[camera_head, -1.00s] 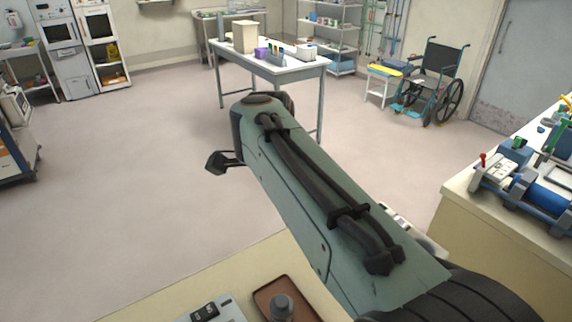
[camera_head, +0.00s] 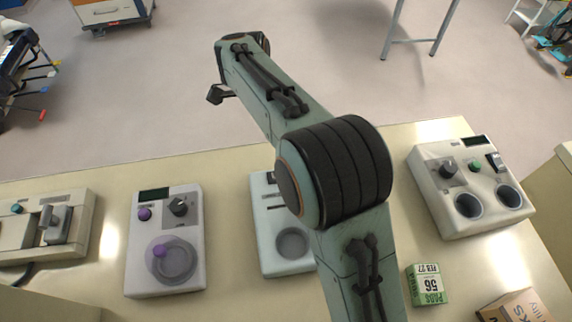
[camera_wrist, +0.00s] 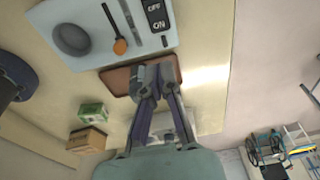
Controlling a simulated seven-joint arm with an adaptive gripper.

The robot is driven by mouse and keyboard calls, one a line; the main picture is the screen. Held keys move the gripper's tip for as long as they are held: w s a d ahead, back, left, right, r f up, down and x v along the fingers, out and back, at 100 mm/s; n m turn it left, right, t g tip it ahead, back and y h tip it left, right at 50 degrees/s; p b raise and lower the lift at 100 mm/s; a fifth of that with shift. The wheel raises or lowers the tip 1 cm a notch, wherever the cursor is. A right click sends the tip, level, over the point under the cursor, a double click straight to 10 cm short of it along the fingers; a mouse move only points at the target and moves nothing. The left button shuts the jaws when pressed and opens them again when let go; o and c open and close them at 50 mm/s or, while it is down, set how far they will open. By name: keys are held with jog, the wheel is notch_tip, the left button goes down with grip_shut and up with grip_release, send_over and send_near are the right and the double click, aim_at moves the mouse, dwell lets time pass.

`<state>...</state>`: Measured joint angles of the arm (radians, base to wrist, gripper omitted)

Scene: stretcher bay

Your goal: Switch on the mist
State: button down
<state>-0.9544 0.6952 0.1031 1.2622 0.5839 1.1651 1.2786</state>
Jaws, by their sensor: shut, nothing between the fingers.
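No label reading "mist" is legible. In the wrist view a pale blue-grey unit (camera_wrist: 105,22) has a black rocker switch (camera_wrist: 157,14) marked OFF and ON, an orange-knobbed slider (camera_wrist: 120,46) and a round dark well (camera_wrist: 72,38). My gripper (camera_wrist: 150,82) is shut and empty, its tips over a brown tray (camera_wrist: 114,80) beside that unit, apart from the switch in the picture. Which end of the rocker is pressed I cannot tell. In the head view a pale unit with a round well (camera_head: 266,225) stands partly behind my arm; my fingers are hidden there.
On the counter, a white unit with purple knobs (camera_head: 140,255) stands left and a two-well unit with a green button (camera_head: 440,190) right. A green box (camera_head: 428,290) and a cardboard box (camera_head: 512,308) lie near the front right. Open floor lies beyond the counter.

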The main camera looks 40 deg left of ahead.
jog(key=f, duration=0.4)
jog(key=w+d+f, duration=0.1)
jog(key=f, duration=0.8)
jog(key=shift+w+d, duration=0.25)
jog(key=shift+r, duration=0.1)
jog(key=shift+d+f+g, duration=0.1)
jog(key=shift+f+g, duration=0.2)
jog(key=shift+f, duration=0.05)
jog(key=shift+r, duration=0.1)
jog(key=shift+s+a+r, duration=0.3)
jog(key=shift+s+a, duration=0.15)
jog(key=shift+a, duration=0.1)
jog(key=shift+r, duration=0.1)
notch_tip(320, 180, up, 14)
jog(key=w+d, duration=0.1)
jog(key=shift+w+d, duration=0.25)
jog(key=shift+d, duration=0.05)
